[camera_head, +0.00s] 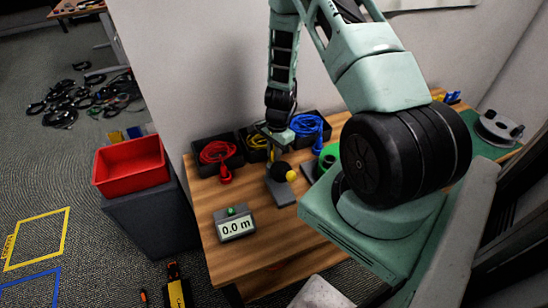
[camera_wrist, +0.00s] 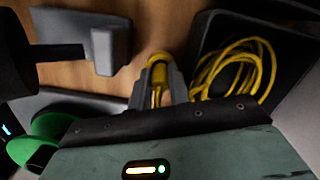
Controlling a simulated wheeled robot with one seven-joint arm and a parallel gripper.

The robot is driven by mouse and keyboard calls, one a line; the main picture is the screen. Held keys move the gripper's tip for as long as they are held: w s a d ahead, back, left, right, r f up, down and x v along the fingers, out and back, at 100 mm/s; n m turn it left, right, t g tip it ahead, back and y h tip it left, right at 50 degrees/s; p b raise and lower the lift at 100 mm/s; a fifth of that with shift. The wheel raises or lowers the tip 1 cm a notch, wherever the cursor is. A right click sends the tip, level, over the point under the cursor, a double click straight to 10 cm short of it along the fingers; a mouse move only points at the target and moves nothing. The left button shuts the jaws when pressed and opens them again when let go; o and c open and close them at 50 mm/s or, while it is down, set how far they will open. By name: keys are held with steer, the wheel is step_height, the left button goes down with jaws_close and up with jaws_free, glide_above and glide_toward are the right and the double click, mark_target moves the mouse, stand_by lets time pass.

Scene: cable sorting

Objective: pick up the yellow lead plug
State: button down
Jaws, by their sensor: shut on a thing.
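The yellow lead plug (camera_wrist: 158,61) sits between the two grey fingers of my gripper (camera_wrist: 158,82) in the wrist view. The fingers are shut on it. The yellow lead (camera_wrist: 236,66) lies coiled in a black bin (camera_wrist: 205,40) to the right. In the head view my gripper (camera_head: 272,155) is low over the wooden table, in front of the yellow lead's bin, and mostly hides the plug. I cannot tell whether the plug touches the table.
Red (camera_head: 216,152) and blue (camera_head: 309,126) leads sit in bins either side. A grey stand (camera_head: 281,190) with a black, yellow-tipped part is close in front. A green reel (camera_head: 328,158) is to the right. A meter (camera_head: 235,225) reads 0.0 m. A red tray (camera_head: 131,165) stands left.

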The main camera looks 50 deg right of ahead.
steer(key=shift+r, duration=0.1)
step_height(320, 180, up, 9)
steer(key=shift+r+b, duration=0.1)
steer(key=shift+b, duration=0.45)
steer(key=shift+r, duration=0.35)
